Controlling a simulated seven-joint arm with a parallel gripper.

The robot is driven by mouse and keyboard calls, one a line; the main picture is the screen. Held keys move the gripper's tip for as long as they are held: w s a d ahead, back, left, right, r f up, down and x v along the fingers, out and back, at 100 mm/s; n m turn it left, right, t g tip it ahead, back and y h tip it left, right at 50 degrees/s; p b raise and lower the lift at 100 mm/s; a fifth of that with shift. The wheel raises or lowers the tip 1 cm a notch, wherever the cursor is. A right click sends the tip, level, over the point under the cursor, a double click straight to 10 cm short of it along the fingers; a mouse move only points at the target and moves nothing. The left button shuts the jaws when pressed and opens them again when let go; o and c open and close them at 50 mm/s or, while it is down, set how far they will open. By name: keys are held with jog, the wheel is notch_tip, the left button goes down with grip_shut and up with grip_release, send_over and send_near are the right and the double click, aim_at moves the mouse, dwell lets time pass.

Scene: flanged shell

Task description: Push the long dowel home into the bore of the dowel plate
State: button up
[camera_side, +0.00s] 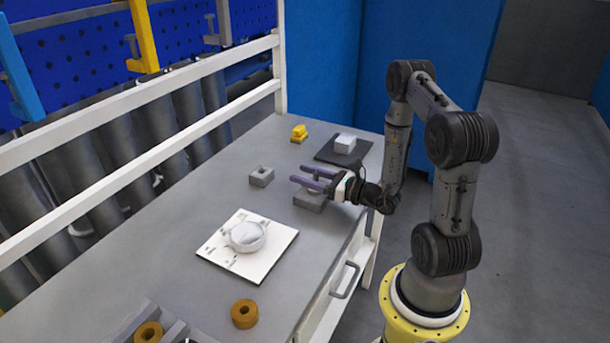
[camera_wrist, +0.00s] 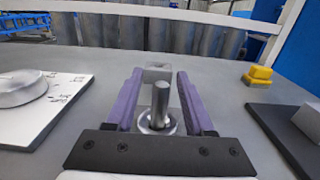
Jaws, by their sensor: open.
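My gripper (camera_side: 298,173) is open, its two purple fingers level above a grey block that looks like the dowel plate (camera_side: 311,203). In the wrist view the long dowel (camera_wrist: 161,95) is a bright metal pin standing upright between the fingers (camera_wrist: 160,73), with a gap on each side. Its lower end is inside a shiny round ring (camera_wrist: 148,124) around the bore. A good length of the dowel shows above the ring. The gripper hides most of the dowel in the side view, and the depth inside the bore cannot be seen.
A small grey block with a hole (camera_side: 262,176) lies beyond the fingertips. A white plate (camera_side: 275,262) carries a round flanged part (camera_side: 247,236). A yellow piece (camera_side: 299,133), a dark mat (camera_side: 325,153) with a white block (camera_side: 345,143), and a brown ring (camera_side: 245,314) stand around.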

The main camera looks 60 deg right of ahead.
aim_at(316, 178)
jog(key=shift+s, duration=1.55)
notch_tip(316, 178, up, 7)
jog(key=shift+w+r, duration=0.1)
